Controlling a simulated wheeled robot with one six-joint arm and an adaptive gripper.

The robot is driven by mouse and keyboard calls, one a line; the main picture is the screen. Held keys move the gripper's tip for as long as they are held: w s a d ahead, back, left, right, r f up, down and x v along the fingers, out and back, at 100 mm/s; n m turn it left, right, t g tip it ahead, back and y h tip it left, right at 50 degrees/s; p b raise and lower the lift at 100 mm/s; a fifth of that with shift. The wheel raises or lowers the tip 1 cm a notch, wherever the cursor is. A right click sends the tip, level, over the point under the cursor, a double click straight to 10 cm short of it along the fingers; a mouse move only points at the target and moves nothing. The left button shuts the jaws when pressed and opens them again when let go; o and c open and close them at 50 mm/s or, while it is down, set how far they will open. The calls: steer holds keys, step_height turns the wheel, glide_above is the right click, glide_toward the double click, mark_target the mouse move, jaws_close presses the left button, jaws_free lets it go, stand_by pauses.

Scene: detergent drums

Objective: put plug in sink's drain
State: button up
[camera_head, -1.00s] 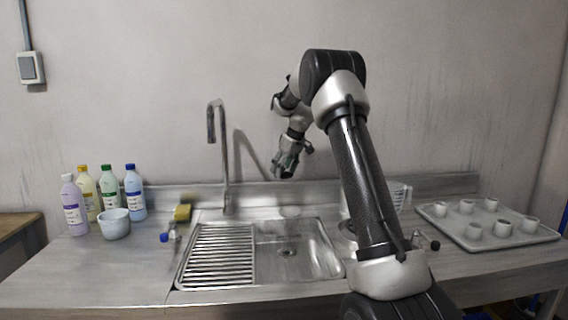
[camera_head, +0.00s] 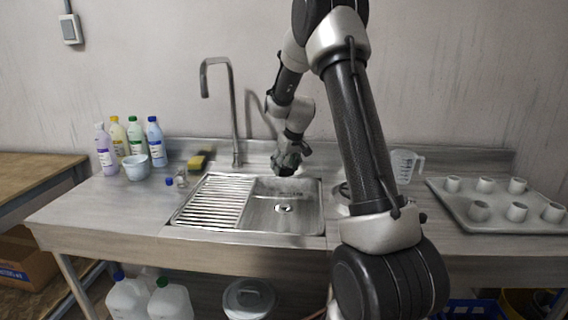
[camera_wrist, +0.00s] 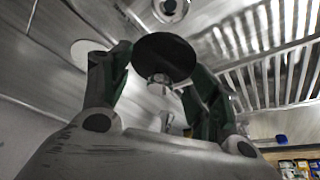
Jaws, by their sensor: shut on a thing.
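The plug (camera_wrist: 165,55) is a black disc with a small metal knob, held between the fingers of my gripper (camera_wrist: 154,70) in the wrist view. My gripper is shut on it by the knob side. In the head view my gripper (camera_head: 286,168) hangs over the back part of the sink basin, and I cannot make out the plug there. The sink (camera_head: 310,215) is a steel basin with a slatted drainboard on its left. Its drain (camera_head: 284,208) is open, with nothing over it. The drain (camera_wrist: 171,8) also shows at the top of the wrist view, apart from the plug.
A tall faucet (camera_head: 235,120) stands behind the sink. A sponge (camera_head: 198,161), a bowl (camera_head: 136,167) and several bottles stand left. A measuring jug (camera_head: 405,165) and a tray (camera_head: 470,224) of cups are right. A white disc (camera_wrist: 88,52) lies near my left finger in the wrist view.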

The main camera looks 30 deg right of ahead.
glide_above(283, 207)
steer(key=s, duration=0.1)
steer(key=shift+s+d+f, duration=0.1)
steer(key=shift+s+f, duration=0.05)
steer(key=shift+f, duration=6.75)
steer(key=shift+f, duration=0.95)
steer(key=o, duration=1.1)
